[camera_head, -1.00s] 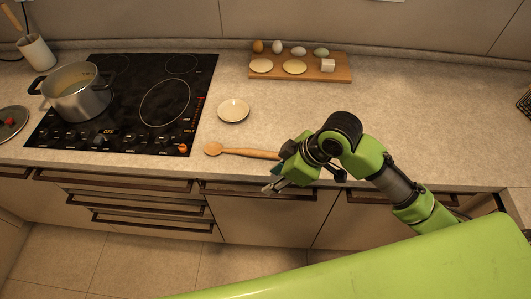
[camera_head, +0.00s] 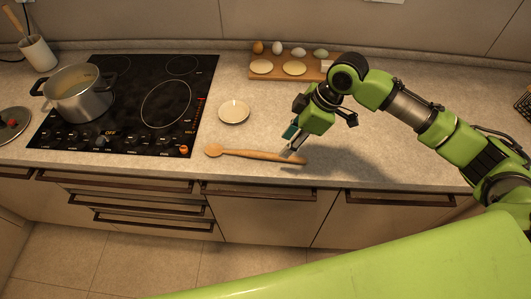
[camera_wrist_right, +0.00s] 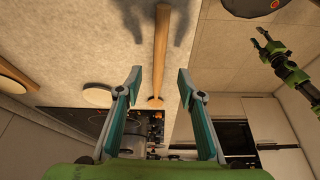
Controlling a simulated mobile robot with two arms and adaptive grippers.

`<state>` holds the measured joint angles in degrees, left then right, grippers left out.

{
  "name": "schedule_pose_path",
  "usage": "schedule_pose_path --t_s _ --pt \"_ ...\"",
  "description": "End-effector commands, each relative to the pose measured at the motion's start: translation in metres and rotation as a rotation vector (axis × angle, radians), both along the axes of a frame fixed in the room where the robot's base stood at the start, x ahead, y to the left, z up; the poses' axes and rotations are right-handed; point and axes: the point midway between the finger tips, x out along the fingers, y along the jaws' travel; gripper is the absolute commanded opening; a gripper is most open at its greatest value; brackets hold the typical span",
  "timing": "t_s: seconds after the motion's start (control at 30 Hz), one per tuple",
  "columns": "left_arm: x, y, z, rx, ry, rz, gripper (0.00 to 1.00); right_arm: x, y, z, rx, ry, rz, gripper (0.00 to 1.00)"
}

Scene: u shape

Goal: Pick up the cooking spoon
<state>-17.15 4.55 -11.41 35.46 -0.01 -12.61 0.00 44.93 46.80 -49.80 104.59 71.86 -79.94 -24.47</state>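The wooden cooking spoon (camera_head: 250,154) lies on the counter near its front edge, bowl end to the left and handle to the right. My right gripper (camera_head: 291,142) is open and empty just above the handle's right part. In the right wrist view the spoon (camera_wrist_right: 160,45) runs lengthwise between the two spread fingers of the right gripper (camera_wrist_right: 158,78), with a gap on each side. My left gripper (camera_wrist_right: 261,38) shows small in the right wrist view, away from the spoon; its fingertips look apart. It is not in the head view.
A small plate (camera_head: 234,111) lies behind the spoon. A black cooktop (camera_head: 150,75) with a pot (camera_head: 78,98) stands to the left. A cutting board (camera_head: 270,76) with eggs is at the back. The counter right of the spoon is clear.

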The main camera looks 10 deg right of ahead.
Motion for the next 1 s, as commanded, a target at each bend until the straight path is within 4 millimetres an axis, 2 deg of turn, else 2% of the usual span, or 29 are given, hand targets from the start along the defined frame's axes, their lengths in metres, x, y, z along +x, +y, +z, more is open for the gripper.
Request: schedule_pose_path --t_s 0.27,0.4,0.53,0.83,0.97,1.0 --pt "0.000 0.000 0.009 0.000 0.000 0.000 0.40 0.003 0.008 -0.019 -0.001 0.004 0.000 0.35" --pt "0.000 0.000 0.022 0.000 0.000 0.000 0.40 0.006 0.015 -0.038 -0.001 0.005 0.000 0.35" --pt "0.000 0.000 0.025 0.000 0.000 0.000 0.40 0.009 0.021 -0.055 0.000 0.002 0.001 0.35" --pt "0.000 0.000 0.024 -0.001 0.000 -0.001 0.40 0.010 0.022 -0.062 -0.001 0.000 0.001 0.35" --pt "0.000 0.000 0.024 -0.001 0.000 -0.001 0.40 0.010 0.022 -0.062 -0.001 -0.001 0.001 0.01" --pt "0.000 0.000 0.024 -0.001 0.000 -0.001 0.40 0.010 0.022 -0.062 -0.001 -0.001 0.001 0.00"
